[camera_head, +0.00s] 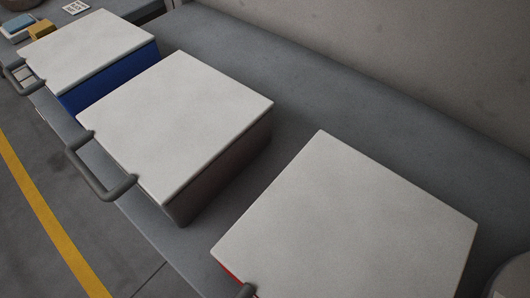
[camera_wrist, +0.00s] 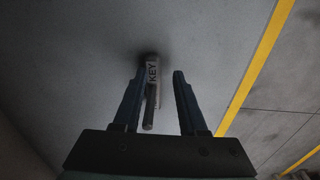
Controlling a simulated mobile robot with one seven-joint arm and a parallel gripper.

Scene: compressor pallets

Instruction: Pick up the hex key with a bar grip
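The bar is nearer the left finger, with a clear gap to the right finger. I cannot tell whether the left finger touches it. I see neither the hex key nor my gripper in the head view.
In the head view, several white-topped boxes with dark handles stand on a grey bench (camera_head: 300,100): one at front right (camera_head: 350,225), one in the middle (camera_head: 180,120), one blue-sided (camera_head: 90,50). A small yellow block (camera_head: 41,30) lies at far left. A yellow line (camera_head: 50,220) marks the floor.

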